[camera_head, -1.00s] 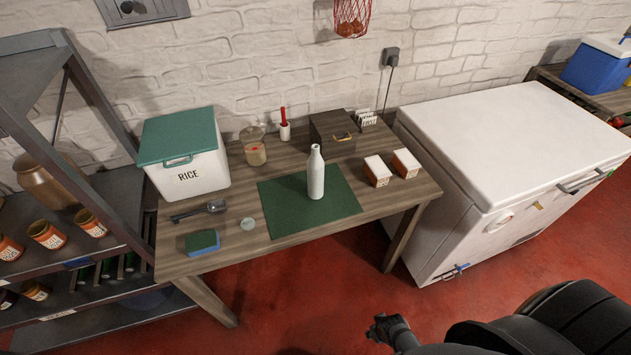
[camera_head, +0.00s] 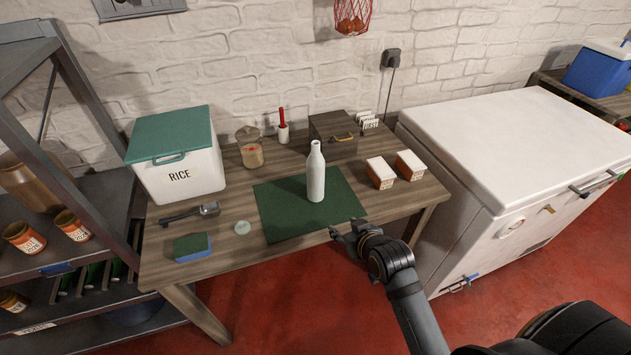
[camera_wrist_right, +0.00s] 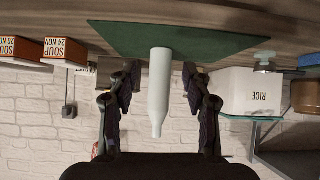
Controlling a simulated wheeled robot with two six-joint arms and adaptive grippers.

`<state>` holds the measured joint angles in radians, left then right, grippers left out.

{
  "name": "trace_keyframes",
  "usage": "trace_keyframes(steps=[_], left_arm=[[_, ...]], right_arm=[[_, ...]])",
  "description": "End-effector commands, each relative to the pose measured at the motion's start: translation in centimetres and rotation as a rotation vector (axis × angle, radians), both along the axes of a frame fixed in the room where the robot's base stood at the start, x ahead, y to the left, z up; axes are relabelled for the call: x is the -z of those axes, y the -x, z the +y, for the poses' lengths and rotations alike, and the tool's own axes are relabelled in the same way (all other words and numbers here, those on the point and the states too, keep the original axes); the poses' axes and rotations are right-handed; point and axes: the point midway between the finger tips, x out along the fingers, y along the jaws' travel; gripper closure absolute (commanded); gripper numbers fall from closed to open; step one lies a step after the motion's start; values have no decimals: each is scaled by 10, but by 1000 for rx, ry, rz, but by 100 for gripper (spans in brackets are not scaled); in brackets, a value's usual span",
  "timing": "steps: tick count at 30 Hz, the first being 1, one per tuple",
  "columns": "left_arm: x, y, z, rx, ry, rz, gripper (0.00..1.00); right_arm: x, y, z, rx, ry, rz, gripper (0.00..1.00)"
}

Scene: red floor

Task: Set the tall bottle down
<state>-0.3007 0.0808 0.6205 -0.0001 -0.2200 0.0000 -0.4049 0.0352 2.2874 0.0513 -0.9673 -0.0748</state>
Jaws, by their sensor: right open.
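A tall white bottle (camera_head: 315,174) stands upright on a dark green mat (camera_head: 275,210) on the wooden table. My right gripper (camera_head: 345,232) is at the table's front edge, in front of the bottle and a little to its right. In the right wrist view, the picture is upside down and the bottle (camera_wrist_right: 159,90) appears between the two open fingers of my right gripper (camera_wrist_right: 158,82). The fingers look apart from the bottle. My left gripper is not in view.
Two small soup boxes (camera_head: 380,173) stand right of the mat. A rice bin (camera_head: 178,170), a glass jar (camera_head: 250,150), a dark wooden box (camera_head: 333,137) and a blue-green sponge (camera_head: 192,246) are also on the table (camera_head: 230,215). A white chest freezer (camera_head: 510,150) stands to the right.

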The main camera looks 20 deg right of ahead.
Motion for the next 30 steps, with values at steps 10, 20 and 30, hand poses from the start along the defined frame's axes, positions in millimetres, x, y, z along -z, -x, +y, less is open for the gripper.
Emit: trace_keyframes(steps=[10,20,30], left_arm=[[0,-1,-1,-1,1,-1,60],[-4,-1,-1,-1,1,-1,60],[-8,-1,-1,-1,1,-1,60]], right_arm=[[-107,-93,11,29,-68,-580,51],[-125,-117,11,38,-73,-659,51],[-122,-153,12,38,-74,-655,51]])
